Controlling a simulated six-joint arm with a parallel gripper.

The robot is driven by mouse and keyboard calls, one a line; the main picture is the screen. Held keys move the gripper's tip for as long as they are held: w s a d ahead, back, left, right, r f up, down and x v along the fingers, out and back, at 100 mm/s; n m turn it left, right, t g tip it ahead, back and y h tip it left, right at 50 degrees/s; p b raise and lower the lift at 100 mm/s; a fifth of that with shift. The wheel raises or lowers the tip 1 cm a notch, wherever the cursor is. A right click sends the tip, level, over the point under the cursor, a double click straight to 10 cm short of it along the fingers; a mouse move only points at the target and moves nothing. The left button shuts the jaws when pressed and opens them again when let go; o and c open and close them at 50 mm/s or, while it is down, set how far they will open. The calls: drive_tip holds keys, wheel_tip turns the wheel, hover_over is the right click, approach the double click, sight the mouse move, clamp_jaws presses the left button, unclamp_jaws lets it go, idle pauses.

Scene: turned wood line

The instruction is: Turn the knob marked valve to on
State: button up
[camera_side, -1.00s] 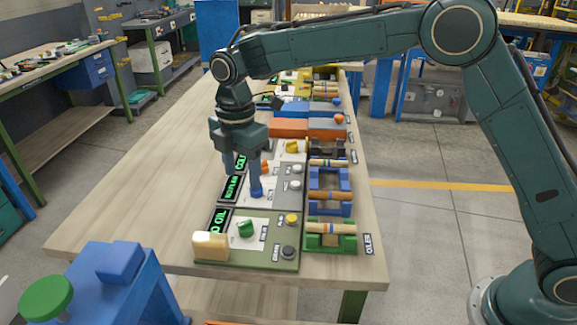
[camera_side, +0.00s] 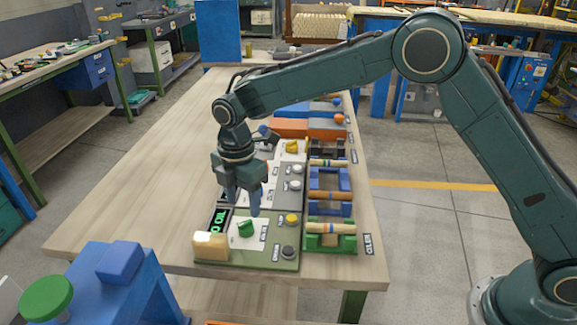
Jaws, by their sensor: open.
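The nearest station is a green control panel (camera_side: 215,257) on the wooden table. A green knob (camera_side: 246,229) stands on its white plate; the small label is too small to read, so I cannot tell if it says valve.
The green panel also has a yellow button (camera_side: 292,220), a black knob (camera_side: 288,251) and a tan block (camera_side: 210,245). A green cradle with a wooden roller (camera_side: 330,229) stands to the right. Further panels run behind. The table's left side is bare.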

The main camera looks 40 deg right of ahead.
sight(245, 222)
drive_tip(key=shift+f, duration=3.45)
drive_tip(key=c, duration=1)
